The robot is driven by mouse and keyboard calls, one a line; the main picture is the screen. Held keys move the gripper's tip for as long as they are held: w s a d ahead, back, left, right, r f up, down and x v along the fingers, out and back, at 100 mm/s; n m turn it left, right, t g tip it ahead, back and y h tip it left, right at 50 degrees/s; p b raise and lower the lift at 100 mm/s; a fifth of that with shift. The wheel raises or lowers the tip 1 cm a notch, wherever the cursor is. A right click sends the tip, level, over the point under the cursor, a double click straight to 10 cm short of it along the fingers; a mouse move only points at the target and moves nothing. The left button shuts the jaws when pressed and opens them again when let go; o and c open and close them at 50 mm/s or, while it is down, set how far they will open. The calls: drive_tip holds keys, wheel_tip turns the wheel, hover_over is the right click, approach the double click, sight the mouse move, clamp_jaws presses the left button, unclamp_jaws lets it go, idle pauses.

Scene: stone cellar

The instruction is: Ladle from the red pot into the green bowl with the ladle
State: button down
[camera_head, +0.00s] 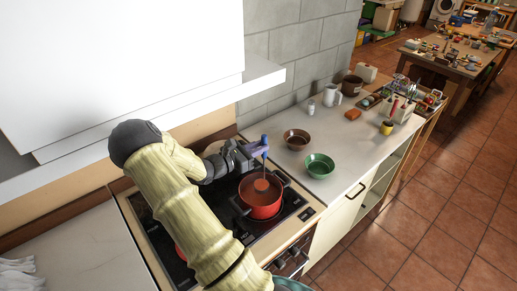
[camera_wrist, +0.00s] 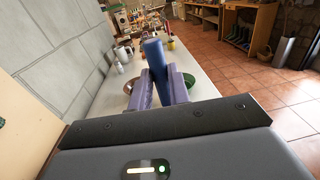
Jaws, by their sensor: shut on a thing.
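The red pot (camera_head: 262,207) stands on the black stove top, with dark handles at its sides. My gripper (camera_head: 258,150) is above the pot, shut on the blue handle of the ladle (camera_head: 265,141). The ladle hangs nearly upright and its reddish lower end shows over the pot's opening; I cannot tell how deep it sits. In the wrist view the blue ladle handle (camera_wrist: 155,62) stands between my purple fingers. The green bowl (camera_head: 320,167) stands on the counter right of the stove and looks empty. Part of the green bowl (camera_wrist: 189,80) shows behind the right finger in the wrist view.
A brown bowl (camera_head: 297,139) stands behind the green bowl. Farther back on the counter are a white mug (camera_head: 332,95), a small white shaker (camera_head: 311,107), an orange block (camera_head: 352,115) and a yellow mug (camera_head: 387,128). The white hood (camera_head: 180,95) overhangs the stove's back left.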

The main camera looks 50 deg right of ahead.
wheel_tip(320, 180, up, 4)
drive_tip(key=p, duration=0.2)
drive_tip(key=shift+r+p, duration=0.25)
drive_tip(key=shift+p, duration=0.1)
idle(0.4)
